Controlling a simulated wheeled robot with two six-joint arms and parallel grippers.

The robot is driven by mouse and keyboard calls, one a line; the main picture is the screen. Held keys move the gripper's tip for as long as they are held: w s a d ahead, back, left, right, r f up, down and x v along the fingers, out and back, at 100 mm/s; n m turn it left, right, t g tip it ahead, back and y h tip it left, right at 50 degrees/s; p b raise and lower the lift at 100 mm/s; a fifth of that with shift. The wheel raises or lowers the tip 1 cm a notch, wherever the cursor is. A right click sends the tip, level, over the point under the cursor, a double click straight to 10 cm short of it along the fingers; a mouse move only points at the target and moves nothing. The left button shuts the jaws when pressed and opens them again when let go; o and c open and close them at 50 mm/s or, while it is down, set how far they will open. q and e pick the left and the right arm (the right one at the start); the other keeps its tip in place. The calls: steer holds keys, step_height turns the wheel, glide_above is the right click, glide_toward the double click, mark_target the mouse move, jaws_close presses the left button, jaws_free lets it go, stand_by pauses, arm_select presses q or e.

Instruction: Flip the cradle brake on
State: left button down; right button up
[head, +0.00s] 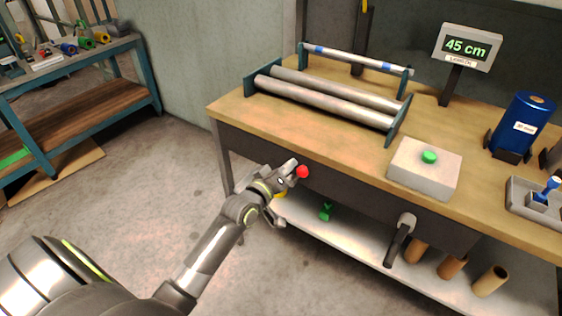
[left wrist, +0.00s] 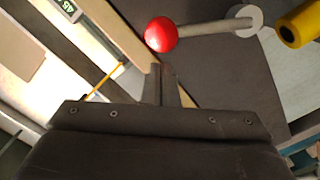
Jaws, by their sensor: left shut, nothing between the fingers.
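The brake lever shows as a red ball knob (head: 302,171) at the front of the workbench, below the roller cradle (head: 330,97). In the left wrist view the red knob (left wrist: 160,34) sits on a pale rod (left wrist: 205,27) that runs right to a round white pivot (left wrist: 243,18) on the dark front panel. My left gripper (head: 292,167) is shut and empty, with its fingertips right beside the knob. In the left wrist view the fingertips (left wrist: 163,70) are just below the knob; I cannot tell whether they touch it. My right gripper is not in view.
On the bench stand a grey box with a green button (head: 429,157), a display reading 45 cm (head: 467,47) and a blue roll (head: 523,122). A dark handle (head: 400,240) hangs at the bench front. Brown tubes (head: 452,266) stand on the lower shelf.

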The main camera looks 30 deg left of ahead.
arm_select(q)
steer(key=shift+s+d+f, duration=0.1)
steer(key=shift+d+f, duration=0.05)
steer(key=shift+d, duration=0.55)
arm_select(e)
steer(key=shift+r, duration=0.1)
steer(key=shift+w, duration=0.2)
